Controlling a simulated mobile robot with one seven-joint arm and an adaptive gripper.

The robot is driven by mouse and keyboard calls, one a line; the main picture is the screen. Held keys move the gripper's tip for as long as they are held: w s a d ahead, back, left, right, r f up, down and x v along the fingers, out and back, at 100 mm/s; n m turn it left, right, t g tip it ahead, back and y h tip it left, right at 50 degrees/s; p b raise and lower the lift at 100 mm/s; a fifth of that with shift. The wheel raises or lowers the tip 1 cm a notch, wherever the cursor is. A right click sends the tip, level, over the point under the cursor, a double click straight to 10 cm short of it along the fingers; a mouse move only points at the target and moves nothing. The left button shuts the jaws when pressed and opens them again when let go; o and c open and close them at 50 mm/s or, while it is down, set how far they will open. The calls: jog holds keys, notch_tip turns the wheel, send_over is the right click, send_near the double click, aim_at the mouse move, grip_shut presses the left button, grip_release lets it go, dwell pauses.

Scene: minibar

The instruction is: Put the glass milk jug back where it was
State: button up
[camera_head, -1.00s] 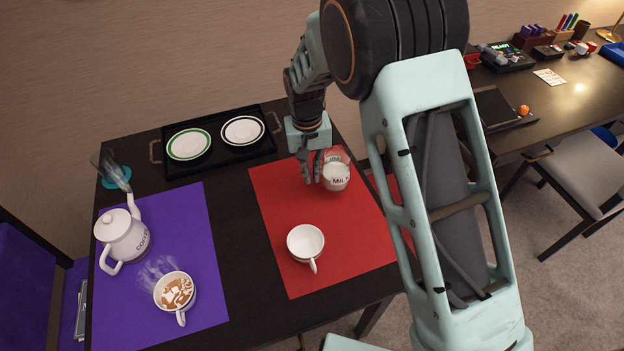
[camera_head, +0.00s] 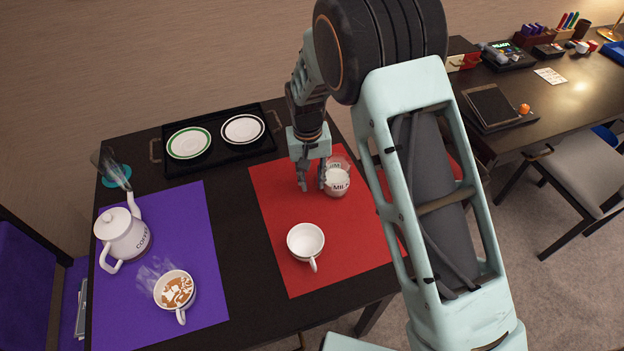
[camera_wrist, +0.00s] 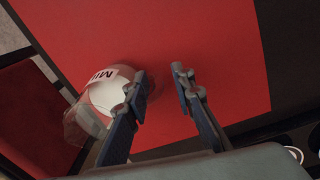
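The glass milk jug (camera_head: 338,181) stands upright on the red mat (camera_head: 282,193), near its far right part, with white milk and a "MILK" label. In the wrist view the jug (camera_wrist: 104,93) is left of the fingers. My gripper (camera_head: 312,186) is just left of the jug, pointing down. The jug's handle is not clear to see.
An empty white cup (camera_head: 305,243) stands on the red mat nearer the front. A coffee pot (camera_head: 122,236) and a filled cup (camera_head: 175,291) stand on the purple mat (camera_head: 205,235). A black tray (camera_head: 217,152) with two plates lies at the back.

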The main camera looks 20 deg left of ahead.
jog(key=shift+r, duration=0.1)
notch_tip(320, 180, up, 12)
jog(key=shift+s+a, duration=0.15)
jog(key=shift+a, duration=0.1)
jog(key=shift+s, duration=0.1)
dwell(0.5)
